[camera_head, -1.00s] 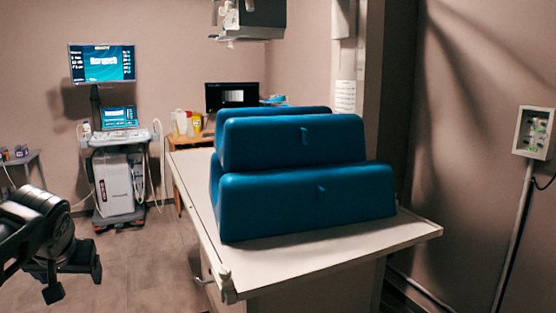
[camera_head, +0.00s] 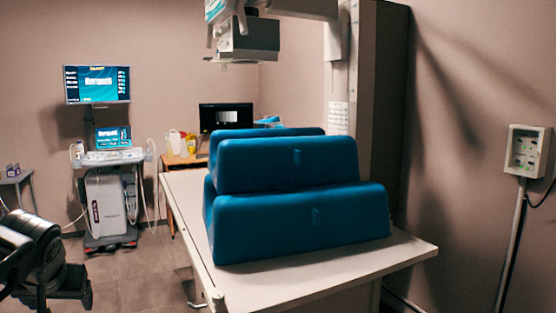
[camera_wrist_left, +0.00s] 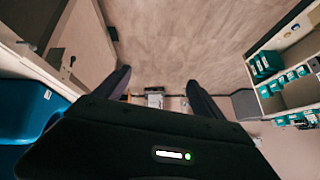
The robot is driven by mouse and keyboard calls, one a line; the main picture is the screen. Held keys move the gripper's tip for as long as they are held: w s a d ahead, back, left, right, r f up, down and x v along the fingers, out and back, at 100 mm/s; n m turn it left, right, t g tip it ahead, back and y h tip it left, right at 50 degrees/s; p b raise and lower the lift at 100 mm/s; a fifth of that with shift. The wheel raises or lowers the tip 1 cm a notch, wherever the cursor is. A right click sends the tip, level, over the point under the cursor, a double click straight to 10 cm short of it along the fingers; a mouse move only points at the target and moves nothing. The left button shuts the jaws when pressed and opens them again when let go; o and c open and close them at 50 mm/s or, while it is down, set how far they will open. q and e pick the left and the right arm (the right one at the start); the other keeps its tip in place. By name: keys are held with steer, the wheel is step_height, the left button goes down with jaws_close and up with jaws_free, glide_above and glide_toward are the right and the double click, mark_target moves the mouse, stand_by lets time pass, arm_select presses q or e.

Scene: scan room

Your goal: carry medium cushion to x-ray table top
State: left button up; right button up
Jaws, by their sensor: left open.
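Several blue cushions are stacked on the white x-ray table (camera_head: 190,208). A long wedge-sided cushion (camera_head: 300,222) lies at the front bottom. A somewhat shorter cushion (camera_head: 290,165) sits above it, and another cushion (camera_head: 270,132) shows only its top edge behind. I cannot tell for sure which is the medium one. My left gripper (camera_wrist_left: 157,92) is open and empty, its two dark fingers apart. In the head view, my left arm is at the lower left, away from the table. A blue cushion (camera_wrist_left: 30,110) shows at the left of the wrist view. My right gripper is out of view.
A wheeled ultrasound cart (camera_head: 106,195) stands back left, with a monitor (camera_head: 97,84) above it. An x-ray head (camera_head: 245,42) hangs over the table's far end. A wall box (camera_head: 526,151) is at right. Shelves with teal boxes (camera_wrist_left: 285,75) show in the wrist view. Floor left of the table is clear.

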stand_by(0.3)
